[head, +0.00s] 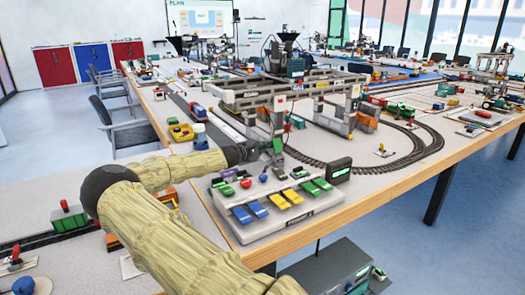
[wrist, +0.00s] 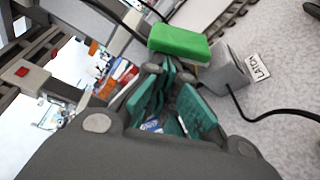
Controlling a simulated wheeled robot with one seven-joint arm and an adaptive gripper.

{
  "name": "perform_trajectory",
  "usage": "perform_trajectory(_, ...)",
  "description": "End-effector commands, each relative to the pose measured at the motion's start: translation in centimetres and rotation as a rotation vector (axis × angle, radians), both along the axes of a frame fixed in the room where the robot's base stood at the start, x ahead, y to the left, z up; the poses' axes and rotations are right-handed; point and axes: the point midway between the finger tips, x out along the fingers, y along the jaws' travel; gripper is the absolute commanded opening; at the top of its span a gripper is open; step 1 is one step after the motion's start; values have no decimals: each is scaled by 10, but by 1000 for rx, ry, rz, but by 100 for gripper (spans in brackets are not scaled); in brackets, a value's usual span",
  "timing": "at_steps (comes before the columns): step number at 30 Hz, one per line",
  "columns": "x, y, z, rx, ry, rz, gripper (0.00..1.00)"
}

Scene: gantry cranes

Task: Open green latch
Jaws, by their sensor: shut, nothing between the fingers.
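The green latch (wrist: 180,42) is a bright green block-like handle in the wrist view, just beyond my fingertips. It joins a grey housing (wrist: 228,68) beside a white tag reading LATCH (wrist: 258,68). My gripper (wrist: 168,66) has teal finger pads and is shut and empty, its tips just below the handle; I cannot tell whether they touch it. In the head view my gripper (head: 276,150) is behind the control panel (head: 290,222), near the crane's front leg.
The control panel carries green, blue and yellow levers and a red knob (head: 246,183). A grey gantry crane (head: 290,92) stands close behind my gripper. Curved track (head: 400,158) lies to the right. A black cable (wrist: 275,115) runs from the latch housing.

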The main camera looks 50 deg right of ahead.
Motion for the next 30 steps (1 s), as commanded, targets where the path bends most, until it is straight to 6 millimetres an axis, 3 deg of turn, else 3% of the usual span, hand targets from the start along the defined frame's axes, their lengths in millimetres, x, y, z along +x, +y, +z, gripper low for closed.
perform_trajectory(7,-1,14,2,1,3,-1,0)
perform_trajectory(21,-4,77,12,1,0,-11,0)
perform_trajectory(30,-5,89,14,0,0,-13,0)
